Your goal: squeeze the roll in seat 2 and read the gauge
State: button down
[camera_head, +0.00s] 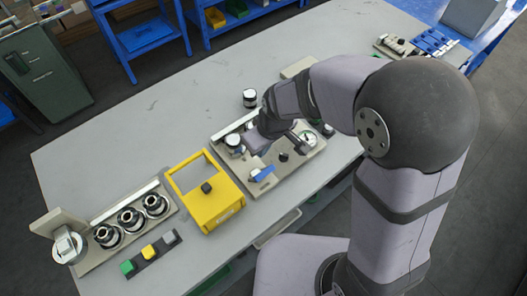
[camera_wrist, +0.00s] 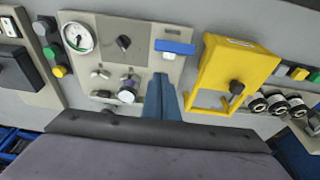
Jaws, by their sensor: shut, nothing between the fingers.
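My gripper (camera_wrist: 160,84) has its two blue-grey fingers together in the wrist view, with nothing between them. In the head view it is over the beige panel (camera_head: 284,169), its fingertips hidden by my arm. A round white gauge (camera_wrist: 77,38) is at the panel's upper left in the wrist view; it also shows in the head view (camera_head: 308,138). Its reading is too small to tell. Three dark-and-silver cylinders (camera_head: 130,218), perhaps the rolls, stand in a row at the left front. They also show at the right of the wrist view (camera_wrist: 276,103). No seat numbers are legible.
A yellow frame (camera_head: 217,209) with a black knob stands between panel and row. A blue handle (camera_head: 262,173) and black knob (camera_head: 284,157) are on the panel. A button strip (camera_head: 149,252) lies before the row. A small black-and-white cylinder (camera_head: 250,98) stands behind. The left tabletop is clear.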

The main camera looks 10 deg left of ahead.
jog(key=s+d+r+b, duration=0.1)
jog(key=s+d+r, duration=0.3)
jog(key=r, duration=0.1)
jog(key=shift+s+d+r+b, duration=0.2)
jog(key=shift+d+r+b, duration=0.05)
jog(key=shift+r+b, duration=0.1)
dwell(0.6)
jog(key=s+d+f+m, duration=0.2)
jog(key=d+m, duration=0.1)
jog(key=d, duration=0.2)
jog(key=s+d+f+m+g+h, duration=0.1)
jog(key=s+d+m, duration=0.1)
jog(key=d, duration=0.3)
jog(key=s+d+f+m+g, duration=0.1)
jog(key=s+d+f+m, duration=0.1)
jog(key=d+m, duration=0.2)
jog(key=shift+s+d+f+h, duration=0.25)
jog(key=shift+d+f+h, duration=0.15)
jog(key=shift+d, duration=0.4)
jog(key=shift+a, duration=0.1)
dwell(2.7)
